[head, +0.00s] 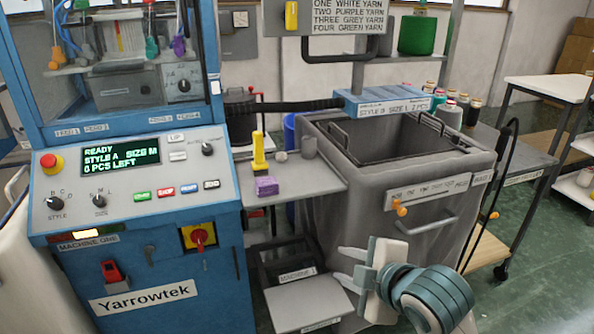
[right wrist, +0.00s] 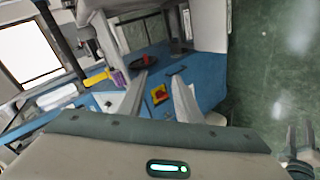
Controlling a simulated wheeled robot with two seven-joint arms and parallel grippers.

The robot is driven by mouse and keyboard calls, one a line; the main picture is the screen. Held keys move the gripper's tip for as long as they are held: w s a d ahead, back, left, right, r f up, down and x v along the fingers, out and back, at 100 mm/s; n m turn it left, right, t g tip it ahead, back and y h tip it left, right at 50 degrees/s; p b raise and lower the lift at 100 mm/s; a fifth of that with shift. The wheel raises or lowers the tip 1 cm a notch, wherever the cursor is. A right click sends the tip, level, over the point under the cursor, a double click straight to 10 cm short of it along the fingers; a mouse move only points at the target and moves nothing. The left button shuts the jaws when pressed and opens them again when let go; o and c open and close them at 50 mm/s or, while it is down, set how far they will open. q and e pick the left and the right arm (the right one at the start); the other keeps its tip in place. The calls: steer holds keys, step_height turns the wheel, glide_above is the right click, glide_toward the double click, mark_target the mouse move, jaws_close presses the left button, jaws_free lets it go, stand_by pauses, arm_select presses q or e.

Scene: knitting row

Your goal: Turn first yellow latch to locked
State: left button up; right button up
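No part is plainly labelled as the first yellow latch. An orange-yellow knob (head: 400,210) sits on the front of the grey bin (head: 330,215), at the left end of a pale labelled strip. A second orange knob (head: 493,215) shows at the bin's right side. A yellow plate with a red rotary knob (head: 199,237) is on the blue machine's front; it also shows in the right wrist view (right wrist: 159,94). My right gripper (head: 347,267) is open and empty, in front of the bin and below the left knob, touching neither knob.
The blue knitting machine (head: 180,285) stands left, its display reading READY. A low pale tray (head: 308,303) lies left of my right gripper. The bin's grey handle (head: 418,225) projects near the left knob.

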steer(key=w+a+r+n+t+y, duration=0.15)
steer(key=r+n, duration=0.35)
steer(key=r, duration=0.6)
steer(key=w+a+r+n+t, duration=0.15)
steer(key=r+n, duration=0.35)
steer(key=r, duration=0.6)
arm_select(q)
steer(key=s+f, duration=0.2)
steer(key=f, duration=0.7)
steer(key=s+f, duration=0.1)
steer(key=f, duration=0.7)
steer(key=shift+s+f, duration=0.4)
arm_select(e)
steer(key=s+r+n+t, duration=0.1)
steer(key=s+r+n, duration=0.1)
steer(key=r+n, duration=0.2)
steer(key=s+a+r+n+t, duration=0.1)
steer(key=s+r+n, duration=0.2)
steer(key=r, duration=0.7)
steer(key=s+r+n+t, duration=0.1)
steer(key=s+r+n, duration=0.2)
steer(key=r+n, duration=0.2)
step_height(320, 180, up, 3)
steer(key=shift+a+f+t, duration=0.15)
steer(key=shift+f+t, duration=0.05)
steer(key=shift+t, duration=0.2)
arm_select(q)
steer(key=shift+w+r, duration=0.1)
